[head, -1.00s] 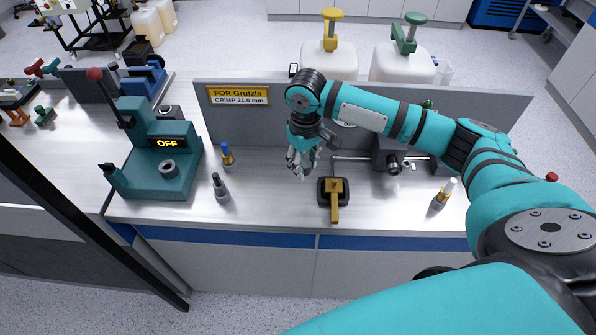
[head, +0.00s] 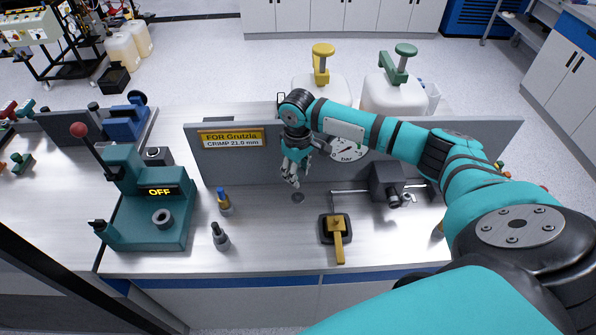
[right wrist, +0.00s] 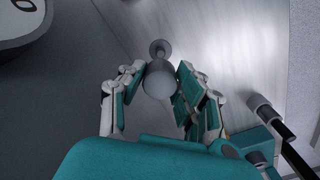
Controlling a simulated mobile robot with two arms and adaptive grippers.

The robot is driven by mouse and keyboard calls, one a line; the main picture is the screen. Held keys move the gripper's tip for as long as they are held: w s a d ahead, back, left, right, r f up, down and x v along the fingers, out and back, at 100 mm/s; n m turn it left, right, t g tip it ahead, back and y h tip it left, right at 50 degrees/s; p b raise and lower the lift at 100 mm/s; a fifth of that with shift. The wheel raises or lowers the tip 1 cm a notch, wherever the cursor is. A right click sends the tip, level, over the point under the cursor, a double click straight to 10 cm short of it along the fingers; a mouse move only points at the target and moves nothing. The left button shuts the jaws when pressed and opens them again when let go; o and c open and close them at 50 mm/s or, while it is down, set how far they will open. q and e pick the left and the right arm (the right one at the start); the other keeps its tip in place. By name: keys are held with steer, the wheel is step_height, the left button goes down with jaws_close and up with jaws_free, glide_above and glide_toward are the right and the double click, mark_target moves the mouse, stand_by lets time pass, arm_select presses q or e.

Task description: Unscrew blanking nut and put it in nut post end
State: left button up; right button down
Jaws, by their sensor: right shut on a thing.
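My right gripper (head: 290,177) hangs over the back of the bench, in front of the grey panel. In the right wrist view its fingers (right wrist: 160,90) are shut around a grey rounded piece (right wrist: 158,80), which looks like the blanking nut. Beyond it, a small round base (right wrist: 161,47) shows close to the piece; I cannot tell whether they touch. In the head view a round dark fitting (head: 298,197), perhaps the nut post end, sits on the bench just below the fingertips. The thin pipe (head: 350,190) ends right of it. My left gripper is out of view.
A teal crimping press (head: 150,215) reading OFF stands left, with two small bottles (head: 224,201) (head: 220,236) beside it. A yellow-handled device (head: 337,232) is at front centre. The front middle bench has free room.

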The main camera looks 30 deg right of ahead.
mark_target(298, 194)
steer(key=shift+r, duration=0.15)
steer(key=shift+s+f, duration=0.1)
steer(key=shift+f, duration=0.65)
steer(key=shift+f+b, duration=0.95)
steer(key=shift+f, duration=1.3)
arm_select(q)
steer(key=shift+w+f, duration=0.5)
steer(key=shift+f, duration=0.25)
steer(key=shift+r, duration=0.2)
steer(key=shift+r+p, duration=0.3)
steer(key=shift+p, duration=0.2)
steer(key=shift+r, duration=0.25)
arm_select(e)
steer(key=shift+p, duration=0.4)
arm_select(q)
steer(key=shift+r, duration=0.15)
